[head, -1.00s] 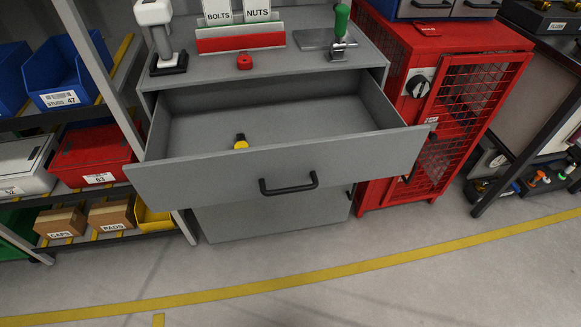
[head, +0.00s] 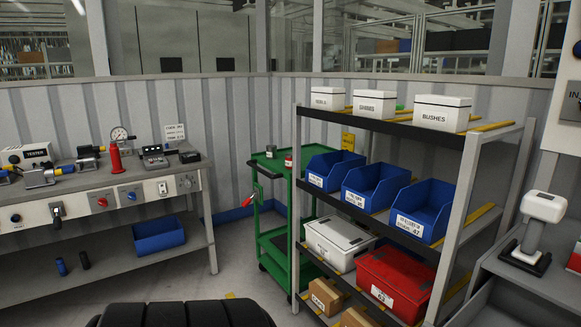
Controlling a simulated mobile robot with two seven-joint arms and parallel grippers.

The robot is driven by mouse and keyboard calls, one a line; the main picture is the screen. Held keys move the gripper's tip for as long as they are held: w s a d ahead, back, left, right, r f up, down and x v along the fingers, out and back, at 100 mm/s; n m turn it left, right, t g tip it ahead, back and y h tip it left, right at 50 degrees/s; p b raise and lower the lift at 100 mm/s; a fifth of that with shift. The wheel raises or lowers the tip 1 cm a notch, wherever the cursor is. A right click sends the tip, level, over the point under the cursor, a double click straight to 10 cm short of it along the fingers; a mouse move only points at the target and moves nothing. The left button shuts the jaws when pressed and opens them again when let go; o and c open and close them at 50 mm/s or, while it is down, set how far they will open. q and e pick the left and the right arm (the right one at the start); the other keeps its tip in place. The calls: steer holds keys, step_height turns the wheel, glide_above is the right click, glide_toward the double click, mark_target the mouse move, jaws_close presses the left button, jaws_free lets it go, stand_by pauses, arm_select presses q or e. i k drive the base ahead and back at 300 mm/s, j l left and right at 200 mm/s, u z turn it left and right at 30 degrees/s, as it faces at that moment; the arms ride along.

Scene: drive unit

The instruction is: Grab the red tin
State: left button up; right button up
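A small red tin (head: 288,161) stands on the top shelf of the green cart (head: 269,180), near its right edge and close to the shelving rack. A small dark grey tin (head: 270,151) stands beside it, a little farther back. The red tin is small in the picture, so its label cannot be read. Neither my left nor my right gripper is in view.
A grey cabinet (head: 530,282) is at right.

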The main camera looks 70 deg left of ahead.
mark_target(289, 156)
steer(key=u, duration=2.3)
